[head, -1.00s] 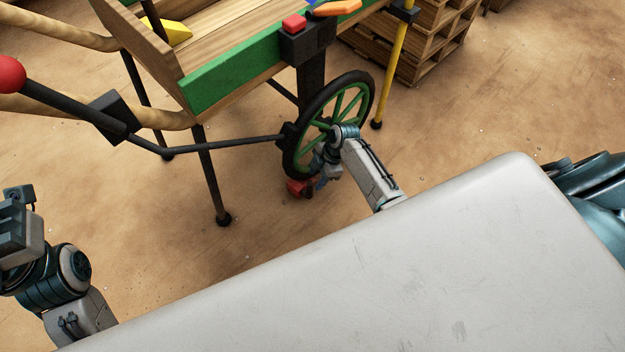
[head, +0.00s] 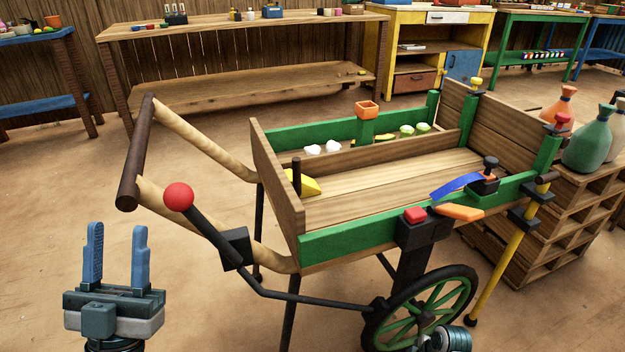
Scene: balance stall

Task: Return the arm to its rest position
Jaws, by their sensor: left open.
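My left gripper (head: 117,262) stands upright at the lower left of the head view. Its two blue fingers are apart with nothing between them. It is clear of the cart's handle and of the black lever with the red ball knob (head: 179,197). A part of my other arm (head: 450,338) shows at the bottom edge by the cart's wheel; its gripper is out of the picture.
A wooden cart with green rails (head: 350,236) fills the middle, with a green-spoked wheel (head: 420,312) below. Work benches (head: 250,35) line the back. Floor is free at the left.

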